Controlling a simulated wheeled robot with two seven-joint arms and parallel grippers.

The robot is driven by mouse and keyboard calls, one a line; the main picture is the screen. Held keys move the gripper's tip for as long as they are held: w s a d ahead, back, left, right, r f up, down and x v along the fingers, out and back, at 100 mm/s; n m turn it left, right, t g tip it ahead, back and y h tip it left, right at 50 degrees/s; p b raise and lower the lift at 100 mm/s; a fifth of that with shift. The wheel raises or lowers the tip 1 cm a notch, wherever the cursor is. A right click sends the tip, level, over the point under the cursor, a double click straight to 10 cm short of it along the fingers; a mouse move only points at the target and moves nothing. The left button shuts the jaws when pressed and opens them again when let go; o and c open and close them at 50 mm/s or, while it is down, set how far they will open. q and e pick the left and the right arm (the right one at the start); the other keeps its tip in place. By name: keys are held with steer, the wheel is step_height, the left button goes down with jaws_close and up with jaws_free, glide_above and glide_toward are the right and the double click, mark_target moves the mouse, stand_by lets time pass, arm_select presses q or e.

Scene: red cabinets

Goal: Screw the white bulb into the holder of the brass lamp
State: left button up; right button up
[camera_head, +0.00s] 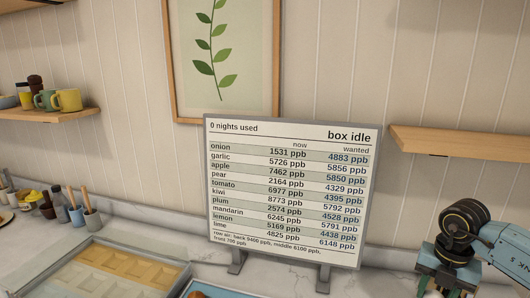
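Neither a white bulb nor a brass lamp with a holder shows in this view. My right arm comes in from the right edge, with a black round joint and blue-grey links. The top of my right gripper (448,280) shows at the bottom right, above the counter. Its fingertips are cut off by the lower edge, so I cannot tell whether it is open or holds anything. My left gripper is out of view.
A sign headed "box idle" (290,190) stands on the marble counter (210,270). A pale compartmented tray (176,270) lies at lower left, with a blue-edged item (192,290) beside it. Jars and utensil cups (76,215) stand far left. Shelves (460,143) flank a leaf picture (222,60).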

steer(key=shift+m+p, duration=0.45)
steer(key=shift+m, duration=0.65)
steer(key=shift+m+p, duration=0.3)
steer(key=shift+m, duration=0.8)
steer(key=m+p, duration=0.1)
steer(key=m, duration=0.1)
steer(key=shift+m, duration=0.4)
steer(key=shift+m+p, duration=0.55)
steer(key=shift+m, duration=0.65)
